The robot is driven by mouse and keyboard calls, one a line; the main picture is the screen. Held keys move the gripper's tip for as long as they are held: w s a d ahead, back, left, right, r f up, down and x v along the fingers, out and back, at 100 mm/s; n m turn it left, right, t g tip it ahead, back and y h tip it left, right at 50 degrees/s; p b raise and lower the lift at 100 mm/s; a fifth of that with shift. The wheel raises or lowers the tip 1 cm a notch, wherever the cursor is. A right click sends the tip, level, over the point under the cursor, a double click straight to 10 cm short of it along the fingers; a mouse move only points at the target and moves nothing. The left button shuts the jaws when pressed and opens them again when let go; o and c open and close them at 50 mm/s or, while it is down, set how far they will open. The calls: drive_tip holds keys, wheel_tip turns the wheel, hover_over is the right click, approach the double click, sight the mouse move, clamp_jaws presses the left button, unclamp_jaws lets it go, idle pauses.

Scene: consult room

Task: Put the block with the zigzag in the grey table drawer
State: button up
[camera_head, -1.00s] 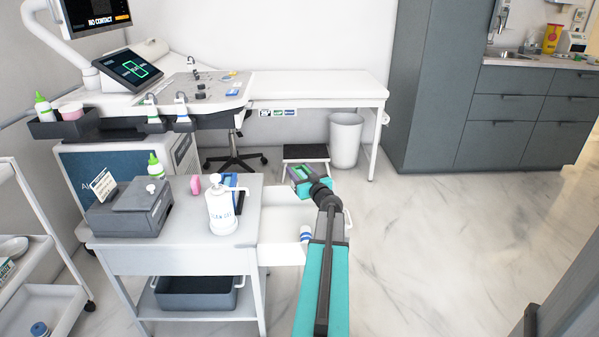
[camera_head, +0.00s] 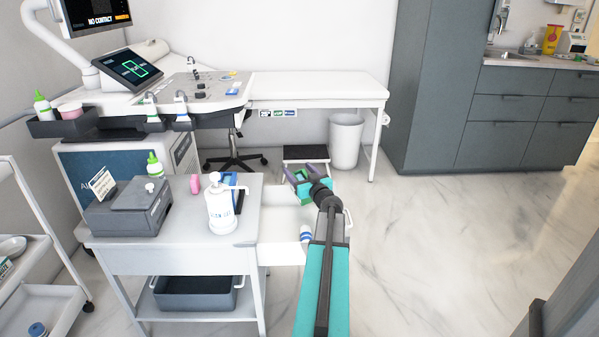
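The grey table (camera_head: 190,258) stands at the lower left. Its white drawer (camera_head: 275,228) is pulled out to the right. My gripper (camera_head: 294,174) is over the far end of the drawer, its purple-toned fingers spread apart. A green patch (camera_head: 305,190) shows just below and between the fingers. I cannot tell whether it is a block or part of the gripper. No zigzag is readable in this view. My arm hides part of the drawer's right side.
A blue-and-white item (camera_head: 306,233) lies in the drawer. A dark step (camera_head: 305,153) and a bin (camera_head: 346,140) stand behind. Floor at right is clear.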

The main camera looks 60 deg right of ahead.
sight(305, 175)
drive_tip(key=shift+r+p, duration=0.35)
drive_tip(key=shift+p, duration=0.3)
drive_tip(key=shift+r+p, duration=0.45)
drive_tip(key=shift+p, duration=0.45)
drive_tip(key=v, duration=0.5)
drive_tip(key=shift+s+a+f, duration=0.15)
drive_tip(key=shift+s+f, duration=0.05)
drive_tip(key=shift+b+v, duration=0.3)
drive_tip(key=shift+v, duration=0.7)
drive_tip(key=shift+r, duration=0.1)
